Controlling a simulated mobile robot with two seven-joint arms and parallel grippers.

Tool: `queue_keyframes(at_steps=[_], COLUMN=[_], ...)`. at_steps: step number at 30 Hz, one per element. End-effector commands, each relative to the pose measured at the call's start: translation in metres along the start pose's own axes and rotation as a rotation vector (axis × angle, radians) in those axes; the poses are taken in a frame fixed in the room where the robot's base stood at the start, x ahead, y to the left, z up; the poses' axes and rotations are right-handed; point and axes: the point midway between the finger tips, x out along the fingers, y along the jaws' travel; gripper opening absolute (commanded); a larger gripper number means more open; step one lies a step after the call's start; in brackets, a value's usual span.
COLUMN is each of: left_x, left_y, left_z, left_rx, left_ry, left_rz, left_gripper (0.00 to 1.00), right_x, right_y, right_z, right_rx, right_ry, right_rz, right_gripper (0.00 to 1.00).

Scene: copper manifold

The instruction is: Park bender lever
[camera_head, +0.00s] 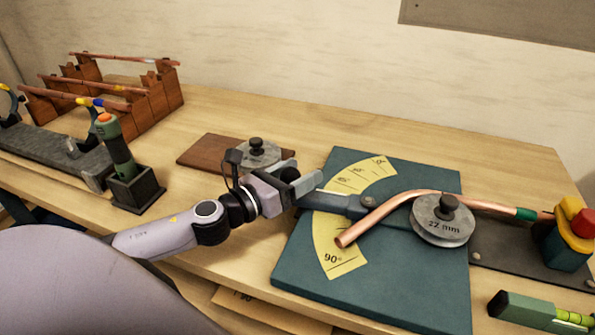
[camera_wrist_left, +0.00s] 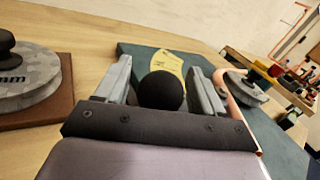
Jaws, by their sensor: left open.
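The bender is a teal plate (camera_head: 420,295) with a yellow angle scale (camera_head: 340,250) and a grey former disc (camera_head: 440,220) marked 22 mm. The dark lever arm (camera_head: 345,203) reaches left across the scale from near the disc. A bent copper tube (camera_head: 385,213) runs around the disc, its free end toward the 90° mark. My left gripper (camera_head: 300,182) is at the lever's outer end. In the left wrist view, a black ball knob (camera_wrist_left: 160,91) sits between its two parted fingers, with gaps at the sides. My right gripper is out of view.
A second grey disc (camera_head: 258,154) lies on a brown board behind my left wrist. A green-handled tool (camera_head: 115,145) stands in a black holder at left. Wooden racks (camera_head: 150,100) hold copper tubes.

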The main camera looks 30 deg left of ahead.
Motion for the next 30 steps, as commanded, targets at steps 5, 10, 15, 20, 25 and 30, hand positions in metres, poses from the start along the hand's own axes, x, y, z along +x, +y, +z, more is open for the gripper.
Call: queue_keyframes(at_steps=[5,10,15,20,25,30], left_x=[0.001,0.001,0.001,0.002,0.007,0.020], left_y=[0.000,0.000,0.000,0.001,0.004,0.012], left_z=[0.000,0.000,0.000,0.000,0.000,0.001], left_rx=[0.000,0.000,0.000,0.000,0.002,0.004], left_ry=[0.000,0.000,0.000,0.001,0.004,0.011], left_rz=[0.000,0.000,0.000,-0.002,-0.021,-0.068], left_gripper=[0.69,0.52,0.00,0.00,0.00,0.00], right_x=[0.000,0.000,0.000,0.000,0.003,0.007], right_y=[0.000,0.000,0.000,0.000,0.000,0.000], right_z=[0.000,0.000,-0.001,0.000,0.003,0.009], right_rx=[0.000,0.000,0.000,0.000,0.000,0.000], right_ry=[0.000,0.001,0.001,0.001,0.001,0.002], right_rz=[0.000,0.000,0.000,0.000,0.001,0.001], right_gripper=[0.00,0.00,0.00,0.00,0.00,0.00])
